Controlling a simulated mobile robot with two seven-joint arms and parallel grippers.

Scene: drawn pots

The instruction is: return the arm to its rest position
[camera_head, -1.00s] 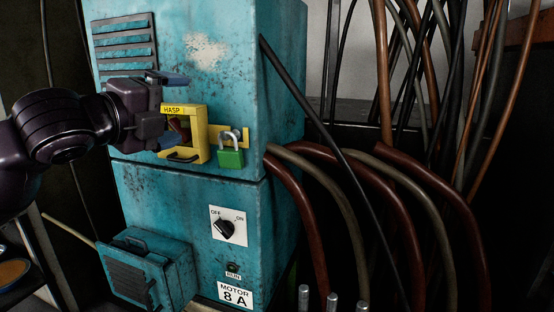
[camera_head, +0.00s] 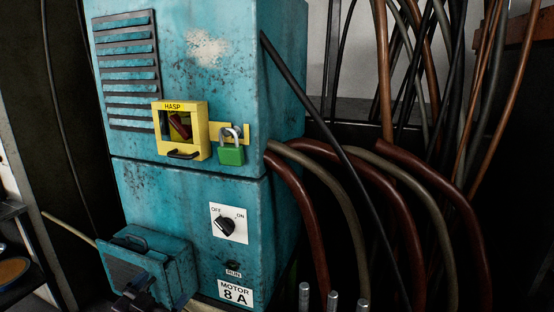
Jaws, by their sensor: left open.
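My left gripper (camera_head: 135,293) shows only in part at the bottom left edge, dark and open, in front of the lower part of a small teal box (camera_head: 172,262). It is well below the yellow hasp box (camera_head: 201,134) and apart from it. The hasp box is on the teal cabinet front and has a dark red piece (camera_head: 180,126) inside its window. A green padlock (camera_head: 231,155) hangs at the yellow tab on its right. The rest of my left arm is out of view. My right gripper is not in view.
The teal cabinet (camera_head: 140,195) carries an OFF/ON switch (camera_head: 226,225) and a MOTOR 8 A label (camera_head: 235,293). Thick brown hoses (camera_head: 300,215) and a black cable (camera_head: 345,160) crowd the right side. A dark shelf (camera_head: 12,215) stands at the far left.

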